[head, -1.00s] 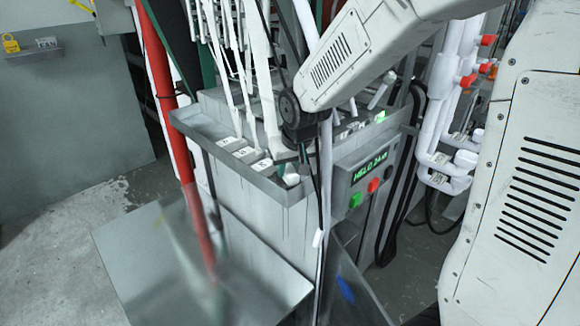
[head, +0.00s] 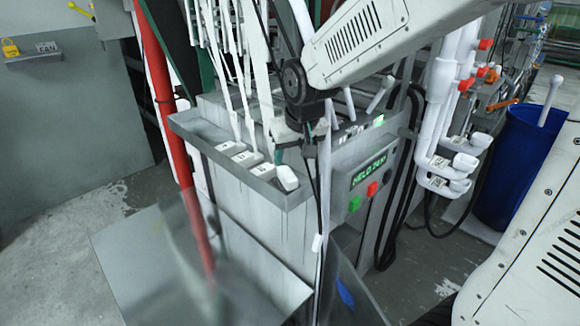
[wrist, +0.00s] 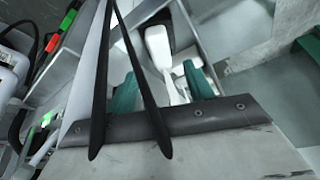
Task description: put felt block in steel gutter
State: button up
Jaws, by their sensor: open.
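The steel gutter (head: 196,134) is a shallow grey trough along the front top edge of the machine. A small white block (head: 287,178), apparently the felt block, rests at its near right end, slightly tilted. My gripper (head: 291,156) is just above that end, with a teal finger close over the block. In the wrist view my gripper (wrist: 159,72) has its two teal fingers apart, with white pieces showing between and beyond them. I cannot tell there which piece is the block. The gripper does not appear closed on anything.
Several labelled pale blocks (head: 246,158) sit along the gutter, left of the white block. White straps hang above it. A red pipe (head: 172,120) stands at left, a control panel (head: 366,180) at right. A blue bin (head: 510,160) stands farther right.

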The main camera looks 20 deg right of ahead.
jog(key=v, duration=0.5)
jog(key=s+d+g, duration=0.2)
jog(key=s+g, duration=0.1)
jog(key=s, duration=2.2)
jog(key=shift+d+f, duration=0.4)
